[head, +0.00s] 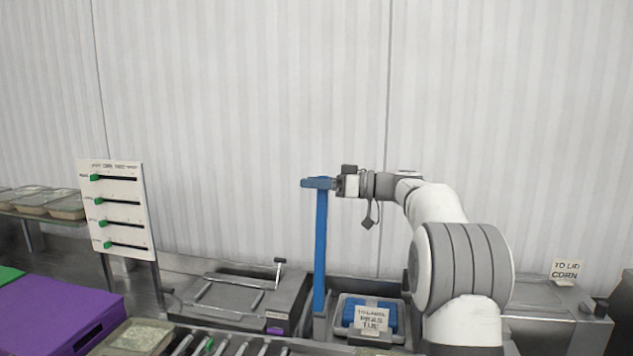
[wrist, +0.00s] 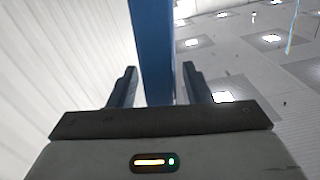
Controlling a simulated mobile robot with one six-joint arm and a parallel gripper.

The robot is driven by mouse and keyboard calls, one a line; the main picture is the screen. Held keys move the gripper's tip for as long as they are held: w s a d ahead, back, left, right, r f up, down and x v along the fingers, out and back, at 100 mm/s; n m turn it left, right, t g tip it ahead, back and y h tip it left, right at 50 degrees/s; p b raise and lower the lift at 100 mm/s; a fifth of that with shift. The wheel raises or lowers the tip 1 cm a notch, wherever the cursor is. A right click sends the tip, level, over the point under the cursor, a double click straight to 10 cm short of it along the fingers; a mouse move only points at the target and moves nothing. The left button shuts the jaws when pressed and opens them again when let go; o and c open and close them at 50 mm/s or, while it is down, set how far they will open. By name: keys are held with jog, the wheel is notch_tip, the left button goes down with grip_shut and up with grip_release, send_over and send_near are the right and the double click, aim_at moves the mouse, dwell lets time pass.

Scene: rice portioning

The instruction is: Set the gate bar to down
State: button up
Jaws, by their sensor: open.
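The gate bar (head: 320,250) is a long blue bar standing upright in the head view, rising from beside a tray at the front middle. My gripper (head: 318,183) is at the bar's top end, reaching in from the right. In the wrist view the bar (wrist: 152,45) runs up between the two fingers of my gripper (wrist: 158,78). The fingers are open, with a gap showing on each side of the bar. The bar's top end is partly hidden by the fingers in the head view.
A board with green sliders (head: 117,207) stands at left. A grey machine (head: 230,297) is left of the bar, and a tray with blue contents (head: 372,318) is right. A purple box (head: 62,312) and rollers (head: 215,346) are in front. The wall area above is clear.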

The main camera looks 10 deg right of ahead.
grip_shut()
dwell(0.3)
jog(key=shift+s+f+b, duration=0.1)
jog(key=shift+s+b, duration=0.05)
jog(key=shift+b, duration=0.2)
